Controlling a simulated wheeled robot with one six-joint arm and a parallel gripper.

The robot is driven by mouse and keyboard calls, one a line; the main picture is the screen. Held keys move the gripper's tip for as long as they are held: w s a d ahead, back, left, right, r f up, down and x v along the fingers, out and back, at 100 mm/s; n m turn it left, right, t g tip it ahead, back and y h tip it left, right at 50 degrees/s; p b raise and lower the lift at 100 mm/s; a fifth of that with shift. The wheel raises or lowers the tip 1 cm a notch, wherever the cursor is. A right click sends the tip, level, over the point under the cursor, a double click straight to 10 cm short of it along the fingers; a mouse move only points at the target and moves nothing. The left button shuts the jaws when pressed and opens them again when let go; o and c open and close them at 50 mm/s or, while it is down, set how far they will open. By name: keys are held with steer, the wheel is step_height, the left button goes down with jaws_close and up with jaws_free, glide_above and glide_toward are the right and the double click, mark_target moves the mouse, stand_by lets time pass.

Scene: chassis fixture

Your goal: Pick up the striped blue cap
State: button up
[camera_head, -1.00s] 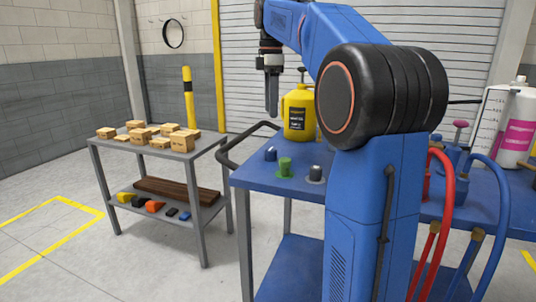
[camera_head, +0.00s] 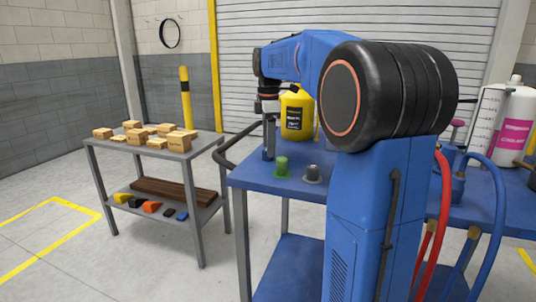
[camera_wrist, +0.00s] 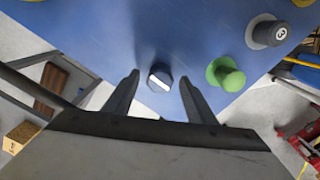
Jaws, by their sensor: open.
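The striped blue cap (camera_wrist: 160,77) is dark blue with a white stripe across its top. In the wrist view it sits on the blue table top (camera_wrist: 115,30), between the two fingers of my gripper (camera_wrist: 156,84). The fingers are open, one on each side of the cap, with a gap on both sides. In the head view my gripper (camera_head: 268,148) points down at the left part of the table, and its fingers hide the cap there. Whether the fingertips reach down around the cap or stay above it I cannot tell.
A green cap (camera_wrist: 227,74) stands close to the right of the cap, with a grey cap (camera_wrist: 268,33) beyond it. A yellow jug (camera_head: 297,113) stands behind. A grey cart (camera_head: 205,152) with small boxes stands to the left.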

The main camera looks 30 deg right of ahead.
steer(key=shift+f, duration=1.05)
jaws_close()
steer(key=shift+r, duration=0.1)
step_height(320, 180, up, 10)
steer(key=shift+f, duration=0.1)
